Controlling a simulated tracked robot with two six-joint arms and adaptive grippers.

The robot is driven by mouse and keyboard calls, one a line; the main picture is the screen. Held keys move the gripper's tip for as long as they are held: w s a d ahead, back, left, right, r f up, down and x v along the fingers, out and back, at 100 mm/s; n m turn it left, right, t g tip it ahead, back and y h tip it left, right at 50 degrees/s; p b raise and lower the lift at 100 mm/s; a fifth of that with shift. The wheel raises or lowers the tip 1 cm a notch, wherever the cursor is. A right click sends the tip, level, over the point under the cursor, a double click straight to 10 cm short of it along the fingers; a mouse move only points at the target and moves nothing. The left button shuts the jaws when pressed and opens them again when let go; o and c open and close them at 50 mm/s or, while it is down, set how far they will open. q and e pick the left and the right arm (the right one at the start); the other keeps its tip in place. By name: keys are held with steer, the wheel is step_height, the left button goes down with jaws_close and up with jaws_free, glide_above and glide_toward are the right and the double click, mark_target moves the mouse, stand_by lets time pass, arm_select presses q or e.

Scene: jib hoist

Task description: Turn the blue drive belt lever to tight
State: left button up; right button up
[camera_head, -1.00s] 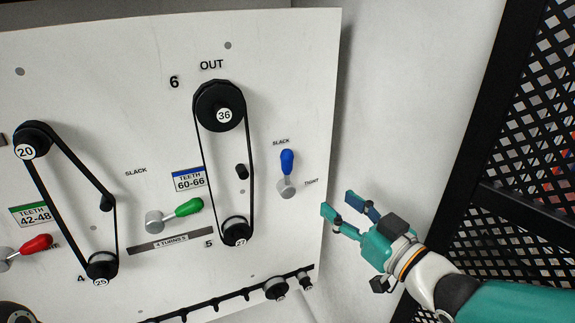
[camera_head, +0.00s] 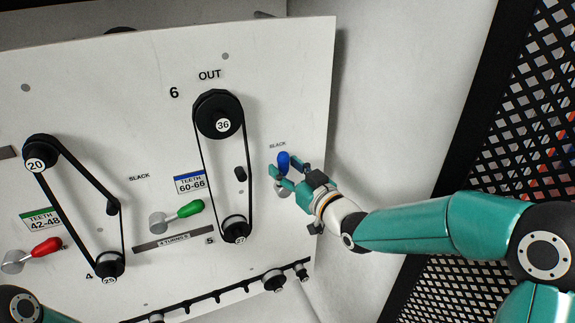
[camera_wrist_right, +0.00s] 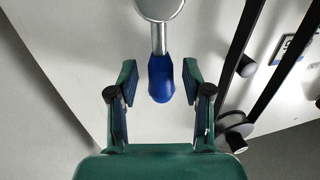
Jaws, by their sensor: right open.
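The blue drive belt lever (camera_head: 283,159) is on the right part of the white panel, its handle pointing up towards the SLACK label (camera_head: 278,144). My right gripper (camera_head: 288,170) is at the lever, open, with its fingers on either side of the blue handle. In the right wrist view, the blue handle (camera_wrist_right: 160,79) sits between the two open fingertips (camera_wrist_right: 159,72), with a gap on each side. The lever's round metal hub (camera_wrist_right: 158,8) is beyond the fingers. The gripper covers the TIGHT label in the head view. My left gripper is out of view.
The white panel (camera_head: 90,100) also carries a green lever (camera_head: 190,208), a red lever (camera_head: 47,246) and belts on pulleys, the nearest being the 36 pulley (camera_head: 220,115) belt left of the blue lever. A black mesh screen (camera_head: 540,110) stands at the right.

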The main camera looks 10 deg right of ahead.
steer(key=shift+w+a, duration=0.1)
jaws_close()
stand_by(0.3)
